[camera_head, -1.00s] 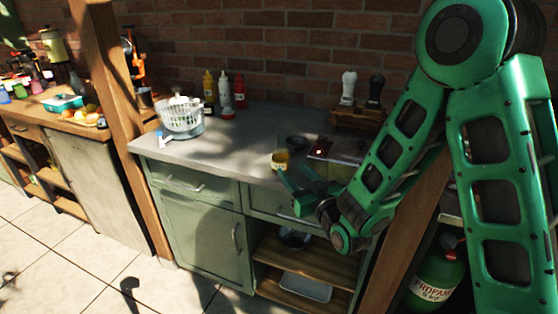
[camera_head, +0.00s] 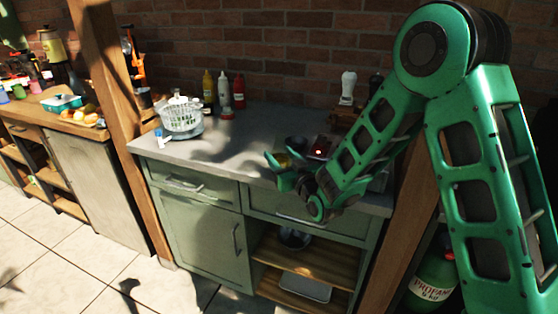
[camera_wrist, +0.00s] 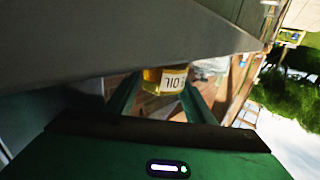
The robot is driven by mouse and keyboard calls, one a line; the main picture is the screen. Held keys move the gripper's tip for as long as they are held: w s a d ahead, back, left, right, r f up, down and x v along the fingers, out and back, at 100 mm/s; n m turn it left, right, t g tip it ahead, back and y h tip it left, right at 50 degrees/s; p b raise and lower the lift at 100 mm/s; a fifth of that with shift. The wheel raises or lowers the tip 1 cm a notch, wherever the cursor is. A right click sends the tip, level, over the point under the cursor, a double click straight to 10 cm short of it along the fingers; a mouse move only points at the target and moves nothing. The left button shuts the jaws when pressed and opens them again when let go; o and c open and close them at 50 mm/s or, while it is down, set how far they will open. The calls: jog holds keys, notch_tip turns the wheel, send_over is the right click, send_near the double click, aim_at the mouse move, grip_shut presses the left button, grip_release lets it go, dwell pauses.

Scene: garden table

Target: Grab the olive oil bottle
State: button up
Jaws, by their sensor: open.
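The olive oil bottle (camera_wrist: 172,79) shows in the wrist view with yellow contents and a white label reading OIL upside down. It lies ahead, between the lines of the fingers; I cannot tell whether they touch it. In the head view the yellow bottle (camera_head: 284,160) stands near the counter's front edge, partly hidden by my gripper. My gripper (camera_head: 273,171) is open at the counter's front edge, beside the bottle. Its two green fingers (camera_wrist: 161,100) are spread in the wrist view, with nothing clearly held.
The grey counter (camera_head: 240,150) has a dark bowl (camera_head: 297,143) behind the bottle and a device with a red light (camera_head: 318,152) to its right. A white basket (camera_head: 181,117) and sauce bottles (camera_head: 223,90) stand further left. The counter's middle is clear.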

aim_at(281, 146)
jog(key=c, duration=0.9)
jog(key=shift+r, duration=0.2)
jog(key=shift+r, duration=1.5)
jog(key=shift+s+a+r, duration=0.25)
jog(key=shift+s+r, duration=0.05)
jog(key=shift+r, duration=0.25)
jog(key=s+a+r, duration=0.6)
jog(key=s, duration=0.2)
jog(key=shift+s+a+r, duration=0.15)
jog(key=shift+a+r, duration=0.1)
jog(key=shift+a, duration=0.1)
